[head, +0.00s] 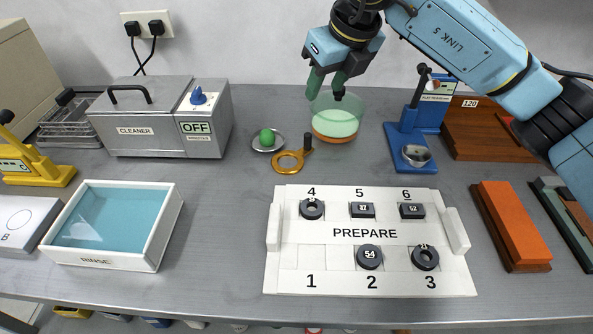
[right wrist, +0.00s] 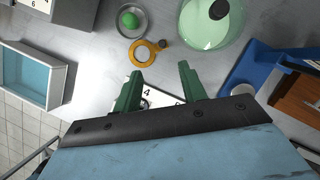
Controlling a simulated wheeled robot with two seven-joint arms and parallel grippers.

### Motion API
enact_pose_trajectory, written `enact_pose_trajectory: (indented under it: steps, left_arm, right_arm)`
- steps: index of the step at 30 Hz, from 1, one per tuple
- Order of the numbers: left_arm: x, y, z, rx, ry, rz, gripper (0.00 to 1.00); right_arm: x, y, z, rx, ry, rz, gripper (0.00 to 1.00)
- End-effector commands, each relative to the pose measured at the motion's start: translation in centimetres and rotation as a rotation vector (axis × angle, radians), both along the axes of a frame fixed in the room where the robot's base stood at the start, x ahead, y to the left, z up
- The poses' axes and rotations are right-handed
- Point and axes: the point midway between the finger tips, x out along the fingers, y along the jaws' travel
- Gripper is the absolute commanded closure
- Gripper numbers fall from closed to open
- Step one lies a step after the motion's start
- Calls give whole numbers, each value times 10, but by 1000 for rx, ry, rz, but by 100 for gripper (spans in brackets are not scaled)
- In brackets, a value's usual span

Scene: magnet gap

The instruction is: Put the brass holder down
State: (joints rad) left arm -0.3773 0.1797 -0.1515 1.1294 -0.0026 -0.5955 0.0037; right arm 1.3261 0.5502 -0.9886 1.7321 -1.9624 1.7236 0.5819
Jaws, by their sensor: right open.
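The brass holder (head: 289,161), a flat ring with a dark upright knob, lies on the grey table in front of the glass bowl. It also shows in the right wrist view (right wrist: 141,54), just beyond the fingertips. Its ring looks empty. My right gripper (head: 326,88) is open with nothing between its green fingers, raised above the table near the glass bowl and apart from the holder. Its open fingers also show in the right wrist view (right wrist: 159,74). My left gripper is not in view.
A glass bowl (head: 335,122) of green liquid and a small dish (head: 268,147) with a green ball stand close to the holder. A white PREPARE board (head: 290,256) with several dark pieces lies in front. A blue stand (head: 407,140) is to the right.

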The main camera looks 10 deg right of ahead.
Motion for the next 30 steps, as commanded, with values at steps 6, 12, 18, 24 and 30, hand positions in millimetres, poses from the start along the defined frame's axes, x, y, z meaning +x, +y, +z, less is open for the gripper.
enact_pose_trajectory:
  steps: [6, 12, 18, 24, 30]
  left_arm:
    - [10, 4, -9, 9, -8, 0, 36]
    - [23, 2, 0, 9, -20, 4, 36]
    - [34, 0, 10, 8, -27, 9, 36]
    - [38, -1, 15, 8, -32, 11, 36]
    - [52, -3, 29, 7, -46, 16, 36]
  right_arm:
    - [1, 1, -23, 1, 0, 0, 58]
    - [13, 6, -55, 0, 3, -1, 58]
    - [25, 11, -85, 1, 3, 0, 58]
    - [29, 13, -97, 1, -1, 0, 58]
    - [36, 14, -126, 1, 2, 1, 58]
